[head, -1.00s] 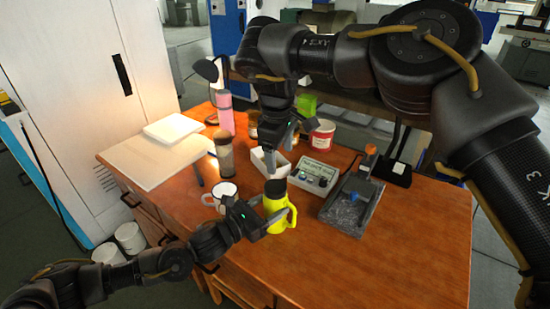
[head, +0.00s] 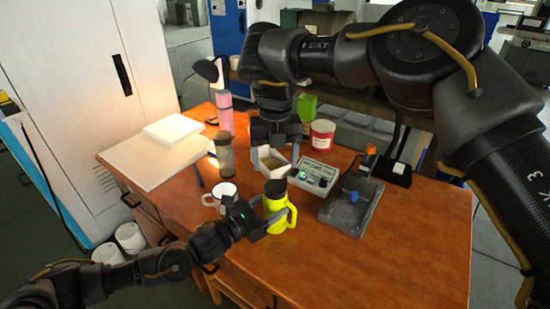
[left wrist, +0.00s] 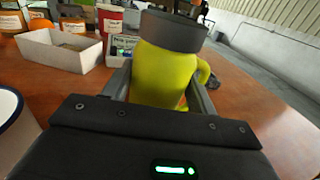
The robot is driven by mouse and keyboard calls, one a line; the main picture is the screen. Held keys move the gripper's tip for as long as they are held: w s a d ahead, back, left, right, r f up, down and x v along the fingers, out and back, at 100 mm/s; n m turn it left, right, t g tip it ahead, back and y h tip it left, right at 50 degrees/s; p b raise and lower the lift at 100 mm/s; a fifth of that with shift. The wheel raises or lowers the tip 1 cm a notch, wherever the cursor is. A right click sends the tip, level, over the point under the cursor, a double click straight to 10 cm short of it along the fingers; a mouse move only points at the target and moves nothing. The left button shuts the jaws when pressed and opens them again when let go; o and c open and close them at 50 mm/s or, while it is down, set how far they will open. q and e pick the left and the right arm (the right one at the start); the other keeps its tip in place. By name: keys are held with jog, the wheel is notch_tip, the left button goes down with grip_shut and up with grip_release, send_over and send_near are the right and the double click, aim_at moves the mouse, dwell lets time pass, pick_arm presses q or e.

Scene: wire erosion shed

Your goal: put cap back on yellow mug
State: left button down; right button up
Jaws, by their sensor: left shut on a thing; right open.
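The yellow mug (head: 276,211) stands upright near the table's front edge, its handle to the right. A dark grey cap (head: 276,188) sits on its top. In the left wrist view the cap (left wrist: 172,31) covers the mouth of the yellow mug (left wrist: 162,75). My left gripper (head: 270,215) is shut around the mug's body, one finger on each side. My right gripper (head: 276,147) is open and empty, behind and above the mug, near the white box.
A white enamel mug (head: 226,191) stands close left of the yellow mug. A white open box (head: 272,171), a control box (head: 315,176) and a dark plate with a blue knob (head: 352,208) lie behind and right. The front right tabletop is clear.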

aim_at(275, 186)
jog(key=shift+n, duration=0.3)
jog(key=shift+f, duration=0.15)
jog(key=shift+f, duration=3.9)
jog(key=c, duration=1)
jog(key=m, duration=0.4)
jog(key=shift+m, duration=0.3)
jog(key=o, duration=1.2)
jog(key=shift+c, duration=0.2)
jog(key=shift+r, duration=0.1)
